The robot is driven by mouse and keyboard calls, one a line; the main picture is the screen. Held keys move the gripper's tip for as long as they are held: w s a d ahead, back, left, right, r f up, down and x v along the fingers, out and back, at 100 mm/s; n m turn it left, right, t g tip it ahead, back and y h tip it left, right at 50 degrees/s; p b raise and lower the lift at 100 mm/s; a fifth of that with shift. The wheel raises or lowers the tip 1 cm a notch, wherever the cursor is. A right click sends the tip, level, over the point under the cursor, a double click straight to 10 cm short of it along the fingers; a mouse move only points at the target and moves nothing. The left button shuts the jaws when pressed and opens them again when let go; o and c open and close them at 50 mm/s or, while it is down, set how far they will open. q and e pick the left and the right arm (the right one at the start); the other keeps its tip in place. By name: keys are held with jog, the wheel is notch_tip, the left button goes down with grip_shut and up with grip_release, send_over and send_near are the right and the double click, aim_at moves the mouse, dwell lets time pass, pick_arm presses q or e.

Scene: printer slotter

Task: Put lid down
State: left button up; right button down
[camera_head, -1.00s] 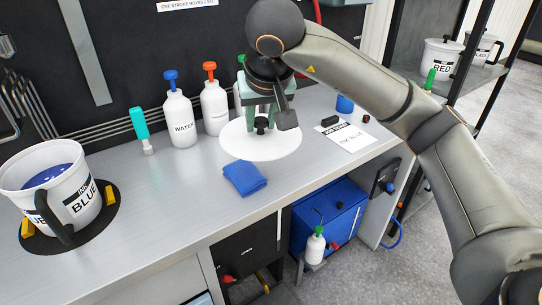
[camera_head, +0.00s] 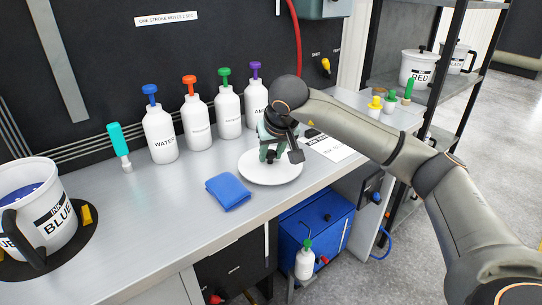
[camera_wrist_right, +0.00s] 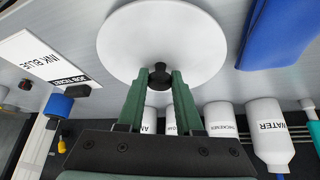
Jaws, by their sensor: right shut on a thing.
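The lid (camera_head: 258,173) is a round white disc with a dark knob. My right gripper (camera_head: 272,154) comes from above and is shut on the knob. The lid is level at the bench top (camera_head: 150,215); I cannot tell whether it touches it. The right wrist view shows the white lid (camera_wrist_right: 190,35), with the knob (camera_wrist_right: 160,76) between the green fingers (camera_wrist_right: 157,90). An open white bucket (camera_head: 62,192) labelled BLUE, with blue ink inside, stands at the left. My left gripper is in neither current view.
A folded blue cloth (camera_head: 229,191) lies just left of the lid. Several bottles, such as the WATER bottle (camera_head: 160,138), stand behind. A paper job ticket (camera_head: 333,149) lies to the right. The bench between bucket and cloth is clear.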

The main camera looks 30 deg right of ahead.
jog(key=shift+f, duration=0.25)
jog(key=c, duration=1)
grip_release()
jog(key=o, duration=0.4)
jog(key=shift+o, duration=0.2)
jog(key=shift+r, duration=0.3)
jog(key=p+v, duration=0.2)
jog(key=v, duration=0.9)
jog(key=shift+s+r, duration=0.2)
jog(key=shift+r, duration=0.1)
jog(key=shift+a, duration=0.1)
